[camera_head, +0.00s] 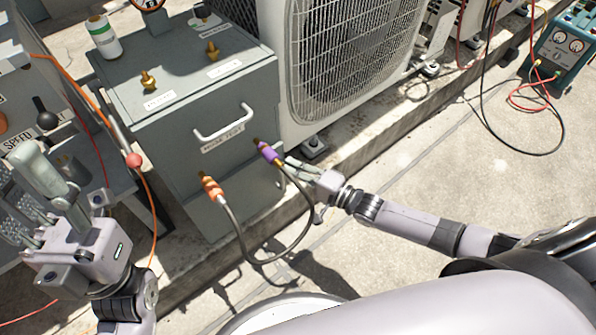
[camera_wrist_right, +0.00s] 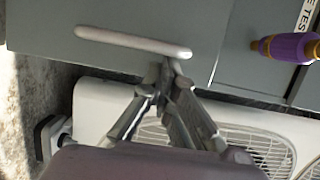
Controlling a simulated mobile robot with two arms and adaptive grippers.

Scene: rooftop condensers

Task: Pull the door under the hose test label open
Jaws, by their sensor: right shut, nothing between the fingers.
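The grey cabinet (camera_head: 185,165) bears the hose test label (camera_head: 222,143) below a horizontal white handle (camera_head: 223,125). In the wrist view, part of the label (camera_wrist_right: 308,15) shows at the top right. The lower door (camera_wrist_right: 110,15) has its own pale bar handle (camera_wrist_right: 133,42), mostly hidden by my gripper in the head view. My right gripper (camera_head: 290,164) is at the cabinet's right edge, shut and empty. Its fingertips (camera_wrist_right: 165,72) are at one end of that bar; I cannot tell whether they touch. The door looks closed. My left gripper (camera_head: 28,185) appears open and empty.
An orange fitting (camera_head: 211,189) and a purple fitting (camera_head: 268,152) on the cabinet front carry a looping grey hose (camera_head: 253,258). A white condenser (camera_head: 345,60) stands close on the right. A lever panel (camera_head: 45,115) is at left. Open floor lies to the right.

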